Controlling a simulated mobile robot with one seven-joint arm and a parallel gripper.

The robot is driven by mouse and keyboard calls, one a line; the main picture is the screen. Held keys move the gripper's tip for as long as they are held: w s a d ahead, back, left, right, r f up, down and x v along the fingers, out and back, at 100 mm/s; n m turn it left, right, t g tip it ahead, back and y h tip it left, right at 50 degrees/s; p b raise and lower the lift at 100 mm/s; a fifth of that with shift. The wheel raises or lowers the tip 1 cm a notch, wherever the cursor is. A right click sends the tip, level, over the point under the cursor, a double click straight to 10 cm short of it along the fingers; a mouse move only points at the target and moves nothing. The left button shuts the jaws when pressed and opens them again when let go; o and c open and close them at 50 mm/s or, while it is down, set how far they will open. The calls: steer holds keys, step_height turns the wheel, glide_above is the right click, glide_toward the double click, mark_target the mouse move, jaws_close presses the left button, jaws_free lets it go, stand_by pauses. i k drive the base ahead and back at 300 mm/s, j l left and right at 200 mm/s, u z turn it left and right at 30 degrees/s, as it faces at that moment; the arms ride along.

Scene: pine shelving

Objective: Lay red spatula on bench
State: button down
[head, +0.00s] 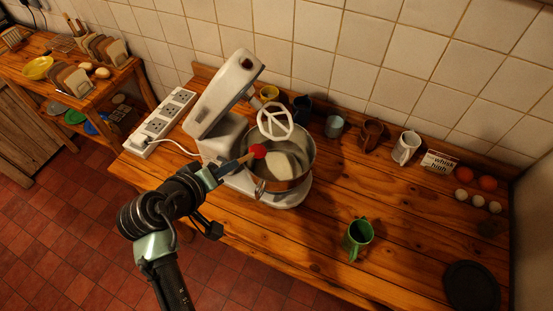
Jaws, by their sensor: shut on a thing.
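The red spatula (259,151) has a red head and a light wooden handle. My gripper (222,169) is shut on its handle, to the left of the head. The head appears over the left rim of the steel mixing bowl (303,174); I cannot tell whether it touches the bowl. The bowl holds pale dough or batter. The wooden bench (320,240) runs along the tiled wall, with the mixer on it. My arm hides part of the bench's front left.
The white stand mixer (225,95) has its head tilted up with the beater above the bowl. A green mug (357,238), a dark round mat (471,286), a white mug (406,147) and a power strip (160,123) are on the bench. Bare wood lies between bowl and green mug.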

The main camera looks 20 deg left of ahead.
mark_target(409, 224)
steer(key=k, duration=1)
